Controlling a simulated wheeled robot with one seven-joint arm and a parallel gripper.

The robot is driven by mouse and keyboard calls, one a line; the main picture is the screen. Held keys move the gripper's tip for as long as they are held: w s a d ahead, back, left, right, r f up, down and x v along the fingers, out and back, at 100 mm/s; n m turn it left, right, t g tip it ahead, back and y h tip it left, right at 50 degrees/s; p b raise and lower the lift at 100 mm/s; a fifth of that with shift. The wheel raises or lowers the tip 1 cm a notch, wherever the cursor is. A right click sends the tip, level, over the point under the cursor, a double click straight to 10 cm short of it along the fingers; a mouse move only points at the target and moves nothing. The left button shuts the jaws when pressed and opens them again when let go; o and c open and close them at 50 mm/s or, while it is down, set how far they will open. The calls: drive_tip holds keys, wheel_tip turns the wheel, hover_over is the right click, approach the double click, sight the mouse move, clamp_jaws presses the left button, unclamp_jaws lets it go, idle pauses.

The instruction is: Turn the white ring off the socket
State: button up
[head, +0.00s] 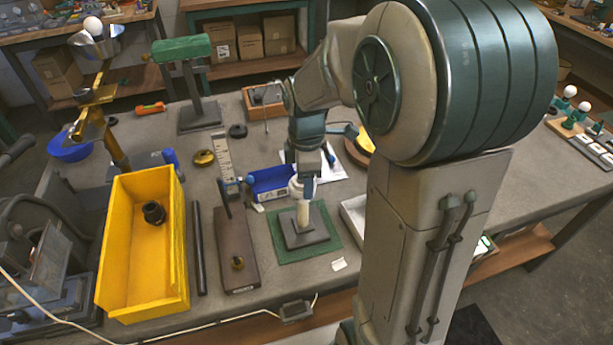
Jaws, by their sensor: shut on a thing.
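A pale upright post with the socket at its top (303,213) rises from a dark square base (304,238) on a green mat (287,256). The white ring (301,188) shows at the top of the post, around the socket end. My gripper (303,181) comes down from above and is shut on the white ring. The fingers cover much of the ring and socket, so the threads and any gap between them cannot be seen.
A yellow bin (112,250) with a dark round part (154,212) stands left. A brown block (222,265) and a dark rod (199,250) lie between bin and mat. A blue tray (272,186) is close behind the post. A white tray (352,214) is right of the mat.

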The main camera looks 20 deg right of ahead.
drive_tip(key=n, duration=0.2)
drive_tip(key=n+p, duration=0.1)
drive_tip(key=n, duration=0.2)
drive_tip(key=shift+w+r, duration=0.15)
drive_tip(key=shift+w, duration=0.05)
drive_tip(key=shift+w+n, duration=0.1)
drive_tip(key=shift+n, duration=0.9)
drive_tip(key=shift+a+n+p, duration=0.1)
drive_tip(key=shift+n+p, duration=0.35)
drive_tip(key=shift+n, duration=0.55)
drive_tip(key=o, duration=0.6)
drive_tip(key=shift+n, duration=0.5)
drive_tip(key=shift+c, duration=0.2)
drive_tip(key=c, duration=0.6)
drive_tip(key=shift+o, duration=0.2)
drive_tip(key=shift+r+p, duration=0.8)
drive_tip(key=shift+r, duration=0.1)
